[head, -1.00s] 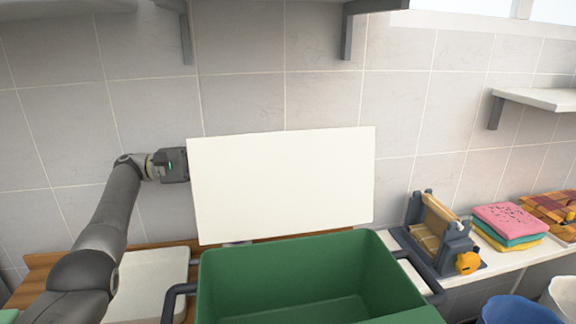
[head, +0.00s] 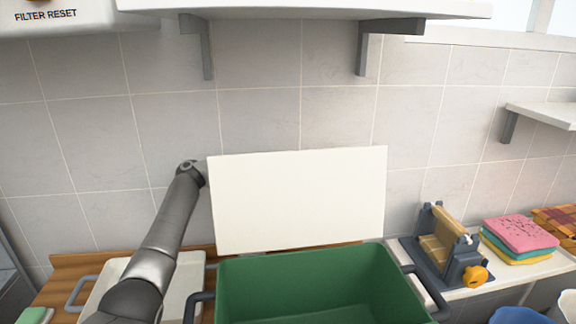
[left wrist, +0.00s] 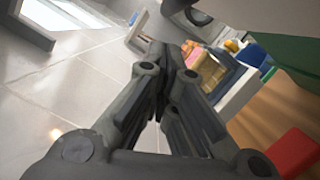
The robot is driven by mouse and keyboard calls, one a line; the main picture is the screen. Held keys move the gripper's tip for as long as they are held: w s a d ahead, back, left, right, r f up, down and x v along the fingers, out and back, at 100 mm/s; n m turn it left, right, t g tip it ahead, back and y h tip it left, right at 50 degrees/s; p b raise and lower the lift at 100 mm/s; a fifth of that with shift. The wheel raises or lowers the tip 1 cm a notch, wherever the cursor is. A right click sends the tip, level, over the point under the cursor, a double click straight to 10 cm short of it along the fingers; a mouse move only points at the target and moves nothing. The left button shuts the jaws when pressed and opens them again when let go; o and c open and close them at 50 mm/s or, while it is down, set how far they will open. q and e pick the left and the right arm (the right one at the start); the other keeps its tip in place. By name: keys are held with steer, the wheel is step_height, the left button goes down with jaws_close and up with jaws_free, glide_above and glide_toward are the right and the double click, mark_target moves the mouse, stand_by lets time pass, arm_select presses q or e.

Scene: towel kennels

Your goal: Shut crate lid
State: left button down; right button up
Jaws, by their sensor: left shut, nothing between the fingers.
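The green crate (head: 310,285) stands open, with its dark inside showing. Its white lid (head: 298,200) stands upright along the crate's back edge, in front of the tiled wall. My left arm reaches up at the lid's left edge, and its gripper is hidden behind the lid in the head view. In the left wrist view my left gripper (left wrist: 174,58) has its fingers together with nothing between them. A pale panel, probably the lid (left wrist: 225,18), and the green crate side (left wrist: 292,50) show at that view's upper right. My right gripper is in neither view.
A white shelf (head: 300,9) with brackets hangs above the lid. A roller device (head: 445,250) and folded towels (head: 519,236) sit to the right. A pale tray with a handle (head: 110,285) lies left of the crate. A red object (left wrist: 290,152) shows in the wrist view.

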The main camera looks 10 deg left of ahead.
arm_select(q)
steer(key=shift+s+d+r+p, duration=0.2)
steer(key=shift+s, duration=0.2)
steer(key=shift+s+d+r+p, duration=0.15)
steer(key=shift+s, duration=0.2)
